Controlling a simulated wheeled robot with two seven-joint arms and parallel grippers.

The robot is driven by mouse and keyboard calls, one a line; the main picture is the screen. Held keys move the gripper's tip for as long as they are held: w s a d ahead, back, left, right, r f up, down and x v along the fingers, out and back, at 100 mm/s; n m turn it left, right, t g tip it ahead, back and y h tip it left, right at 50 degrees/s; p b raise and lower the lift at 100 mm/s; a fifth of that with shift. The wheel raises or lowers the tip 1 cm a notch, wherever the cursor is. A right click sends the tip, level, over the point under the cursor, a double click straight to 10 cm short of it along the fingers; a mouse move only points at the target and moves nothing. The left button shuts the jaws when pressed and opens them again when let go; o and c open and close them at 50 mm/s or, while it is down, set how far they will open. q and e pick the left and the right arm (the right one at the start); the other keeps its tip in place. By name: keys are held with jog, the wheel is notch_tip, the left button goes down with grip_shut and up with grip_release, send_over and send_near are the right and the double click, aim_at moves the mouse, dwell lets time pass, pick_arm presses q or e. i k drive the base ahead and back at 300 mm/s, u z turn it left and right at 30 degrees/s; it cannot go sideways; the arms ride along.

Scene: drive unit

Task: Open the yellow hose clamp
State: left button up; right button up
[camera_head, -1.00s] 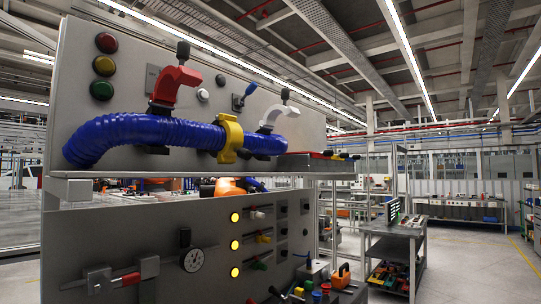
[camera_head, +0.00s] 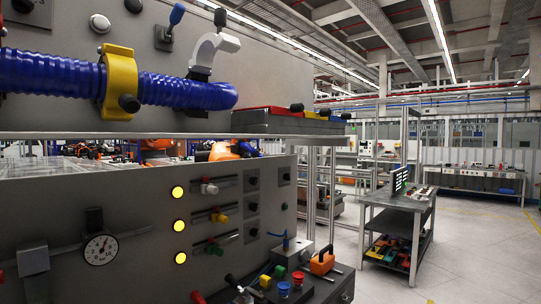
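The yellow hose clamp (camera_head: 119,82) sits around the blue corrugated hose (camera_head: 175,91), left of the middle in the head view. A dark round knob (camera_head: 129,103) is on its lower front. The clamp looks closed around the hose. The hose runs along the front of the grey upper panel (camera_head: 270,78), and its left end is out of the picture. Neither of my grippers is in view.
A white clamp (camera_head: 213,52) stands open above the hose's right part. A shelf with red and yellow flat items (camera_head: 290,121) is to the right. Below is a lower panel with a gauge (camera_head: 100,248), yellow lights and sliders. Open floor lies at right.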

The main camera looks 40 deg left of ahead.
aim_at(121, 103)
jog(key=i, duration=3.15)
jog(key=u, duration=3.5)
